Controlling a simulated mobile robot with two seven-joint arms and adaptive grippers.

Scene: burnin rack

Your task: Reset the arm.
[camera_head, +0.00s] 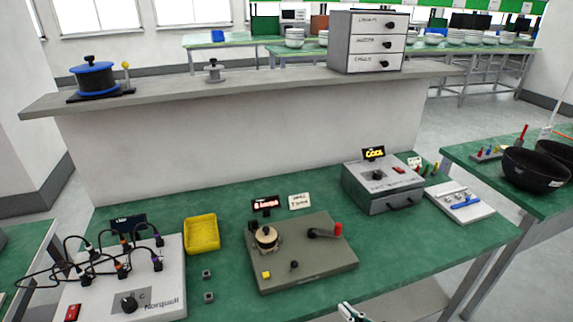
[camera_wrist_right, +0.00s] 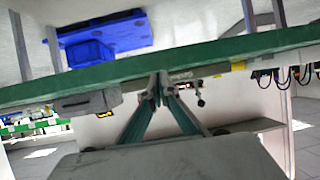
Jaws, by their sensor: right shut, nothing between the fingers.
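My right gripper (camera_head: 350,312) shows only as a small tip at the bottom edge of the head view, in front of the green bench's near edge. In the right wrist view its two fingers (camera_wrist_right: 160,92) meet at the tips, shut with nothing between them. That view is upside down, with the green bench edge running across it just past the fingertips. The rest of my right arm is out of the head view. My left gripper is in neither view.
The green bench (camera_head: 215,304) holds an olive panel with a crank (camera_head: 305,278), a yellow bin (camera_head: 201,234), a wired white station (camera_head: 172,303) and a grey drawer box (camera_head: 383,188). A blue crate (camera_wrist_right: 87,54) shows in the wrist view.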

